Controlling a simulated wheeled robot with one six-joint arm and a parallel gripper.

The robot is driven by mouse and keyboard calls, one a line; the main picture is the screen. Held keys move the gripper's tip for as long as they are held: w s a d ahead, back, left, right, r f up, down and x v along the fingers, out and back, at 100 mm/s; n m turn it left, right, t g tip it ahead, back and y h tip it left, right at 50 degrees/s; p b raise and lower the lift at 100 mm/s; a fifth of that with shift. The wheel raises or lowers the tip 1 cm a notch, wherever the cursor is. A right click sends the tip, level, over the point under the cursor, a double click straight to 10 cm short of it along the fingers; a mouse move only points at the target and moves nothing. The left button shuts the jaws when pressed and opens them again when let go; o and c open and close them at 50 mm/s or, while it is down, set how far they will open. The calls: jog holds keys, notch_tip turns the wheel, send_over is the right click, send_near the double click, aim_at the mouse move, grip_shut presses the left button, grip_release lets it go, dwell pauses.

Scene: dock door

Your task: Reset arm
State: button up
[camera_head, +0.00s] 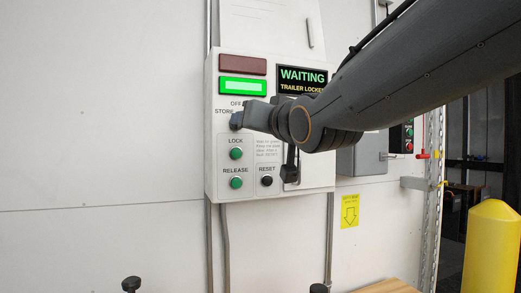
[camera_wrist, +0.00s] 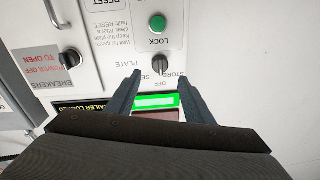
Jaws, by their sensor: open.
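My gripper (camera_head: 236,121) is in front of the upper left part of a grey-white control panel (camera_head: 212,170), with my arm reaching in from the right. In the wrist view, which shows the panel upside down, my gripper (camera_wrist: 159,75) is open and empty. Its fingers stand apart on either side of a dark selector knob (camera_wrist: 158,63) marked OFF, STORE and PLATE. The knob is just beyond the fingertips; contact cannot be told. The panel's display (camera_head: 302,78) reads WAITING and TRAILER LOCKED.
The green lamp (camera_head: 243,87) is lit; the red lamp (camera_head: 242,66) is dark. Below are green LOCK (camera_head: 236,154) and RELEASE (camera_head: 236,183) buttons and a black RESET button (camera_head: 267,181). A grey box (camera_head: 362,158) is right of the panel. A yellow bollard (camera_head: 491,250) stands far right.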

jog(key=d+f+m+g+h, duration=0.1)
jog(key=d+f+g+h, duration=0.45)
jog(key=f, duration=0.95)
jog(key=d+f+m+g+h, duration=0.1)
jog(key=d+f+h, duration=0.1)
jog(key=d+f, duration=1)
jog(key=s+d+f+g+h, duration=0.1)
jog(key=s+d+f+g, duration=0.3)
jog(key=s+f, duration=0.5)
jog(key=s+d+f+m+g, duration=0.1)
jog(key=s+d+f+g, duration=0.3)
jog(key=s+f, duration=0.6)
notch_tip(320, 180, down, 4)
jog(key=shift+s+d+f+g+h, duration=0.25)
jog(key=shift+s+d+g+h, duration=0.1)
jog(key=shift+g, duration=0.5)
jog(key=shift+w, duration=0.1)
